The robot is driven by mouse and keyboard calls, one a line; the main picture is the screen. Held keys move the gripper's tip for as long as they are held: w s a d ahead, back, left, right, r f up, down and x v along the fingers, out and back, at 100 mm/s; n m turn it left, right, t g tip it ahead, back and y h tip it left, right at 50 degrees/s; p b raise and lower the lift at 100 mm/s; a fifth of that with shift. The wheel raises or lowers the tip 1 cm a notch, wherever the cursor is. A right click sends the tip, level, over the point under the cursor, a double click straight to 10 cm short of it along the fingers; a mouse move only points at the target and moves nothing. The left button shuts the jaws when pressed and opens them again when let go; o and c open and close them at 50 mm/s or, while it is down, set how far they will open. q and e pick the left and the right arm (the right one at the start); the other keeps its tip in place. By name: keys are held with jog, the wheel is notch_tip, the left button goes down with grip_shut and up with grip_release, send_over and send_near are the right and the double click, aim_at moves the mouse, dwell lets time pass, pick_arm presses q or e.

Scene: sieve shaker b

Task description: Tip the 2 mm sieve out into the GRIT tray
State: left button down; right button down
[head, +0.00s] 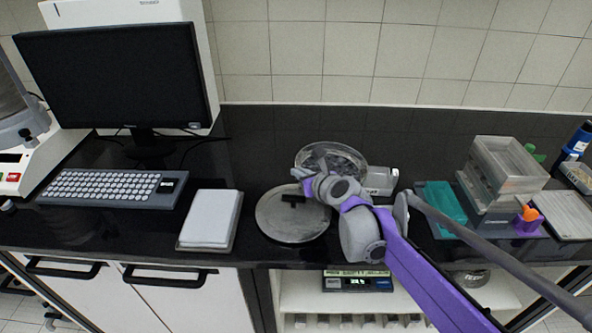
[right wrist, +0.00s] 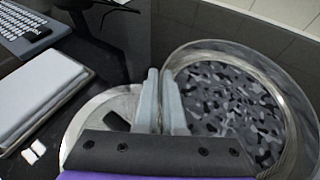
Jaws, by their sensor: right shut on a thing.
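A round clear-walled sieve (head: 331,152) with dark and grey grains shows at the middle of the counter in the head view. In the right wrist view the sieve (right wrist: 303,120) fills the right side, with loose grains spread over its floor. My right gripper (head: 309,177) is shut at the sieve's near left rim; its fingers also show in the wrist view (right wrist: 162,85). I cannot tell whether the sieve is clear of the counter. No GRIT label is readable in either view. My left gripper is not in view.
A round metal disc (head: 280,228) with a black handle lies below the gripper. A pale flat box (head: 210,218), a keyboard (head: 108,188) and a monitor (head: 115,75) are to the left. A teal tray (head: 441,205) and stacked clear boxes (head: 505,165) stand right.

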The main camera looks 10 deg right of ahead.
jog(key=shift+w+d+r+m+y+p, duration=0.1)
jog(key=shift+d+r+m+y+p, duration=0.05)
jog(key=shift+d+r+p, duration=0.25)
jog(key=shift+w+d+r+m+y+p, duration=0.15)
jog(key=shift+r+p, duration=0.15)
jog(key=shift+r, duration=0.15)
jog(key=shift+m+t+y, duration=0.5)
jog(key=shift+m+y, duration=0.2)
jog(key=shift+m, duration=0.1)
jog(key=d+r+p, duration=0.2)
jog(key=r, duration=0.1)
jog(key=shift+s+d+r, duration=0.1)
jog(key=shift+s+r, duration=0.05)
jog(key=shift+r, duration=0.05)
jog(key=s+d+r+m+t+b, duration=0.1)
jog(key=d+r+m+t, duration=0.3)
jog(key=d+m, duration=0.4)
jog(key=s+d+r+m+t+b, duration=0.1)
jog(key=d+r+m+t, duration=0.3)
jog(key=d, duration=1.1)
jog(key=shift+r+m+y, duration=0.3)
jog(key=shift+r+m, duration=0.7)
jog(key=shift+m, duration=1.3)
